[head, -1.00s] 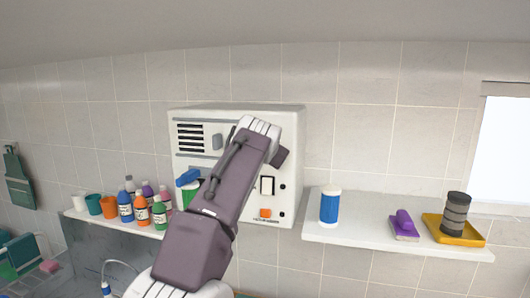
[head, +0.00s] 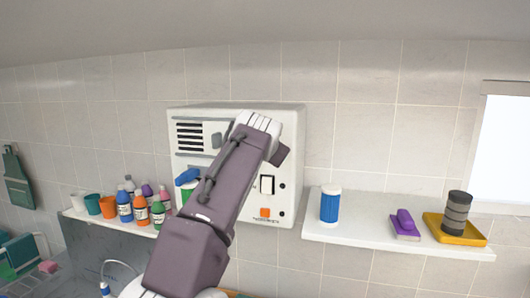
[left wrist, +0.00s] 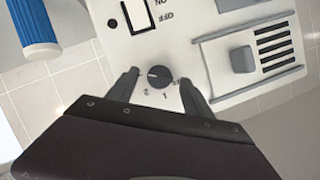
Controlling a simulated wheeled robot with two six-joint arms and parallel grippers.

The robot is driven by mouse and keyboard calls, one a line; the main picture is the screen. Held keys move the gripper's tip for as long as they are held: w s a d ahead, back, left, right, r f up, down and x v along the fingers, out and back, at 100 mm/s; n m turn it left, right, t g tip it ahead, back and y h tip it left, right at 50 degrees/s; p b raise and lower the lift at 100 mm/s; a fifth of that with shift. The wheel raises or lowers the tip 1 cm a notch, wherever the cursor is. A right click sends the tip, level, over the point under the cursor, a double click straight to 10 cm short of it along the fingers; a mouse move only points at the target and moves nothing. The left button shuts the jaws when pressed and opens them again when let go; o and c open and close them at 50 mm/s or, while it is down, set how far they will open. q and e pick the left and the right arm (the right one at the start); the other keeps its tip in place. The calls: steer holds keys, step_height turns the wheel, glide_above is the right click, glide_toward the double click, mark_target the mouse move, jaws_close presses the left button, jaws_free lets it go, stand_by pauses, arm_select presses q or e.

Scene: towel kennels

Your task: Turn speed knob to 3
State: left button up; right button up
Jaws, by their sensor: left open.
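The speed knob (left wrist: 158,76) is a small dark round knob on the white wall panel (head: 290,125). Numbers 1 and 2 can be read beside it in the left wrist view; the rest of the dial is partly unclear. My left gripper (left wrist: 161,84) is open, with one finger on each side of the knob and gaps showing between fingers and knob. In the head view my left arm covers the knob and the fingertips. My right gripper is not in view.
The panel also has a rocker switch (head: 267,185), an orange button (head: 265,212), a grey slider (left wrist: 242,59) and a vent (head: 189,137). A blue canister (head: 330,206) stands on the right shelf (head: 375,241). Several bottles (head: 141,210) stand on the left shelf.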

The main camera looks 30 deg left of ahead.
arm_select(q)
steer(key=b+v, duration=0.1)
steer(key=v, duration=0.6)
steer(key=shift+s, duration=0.2)
steer(key=shift+w, duration=0.15)
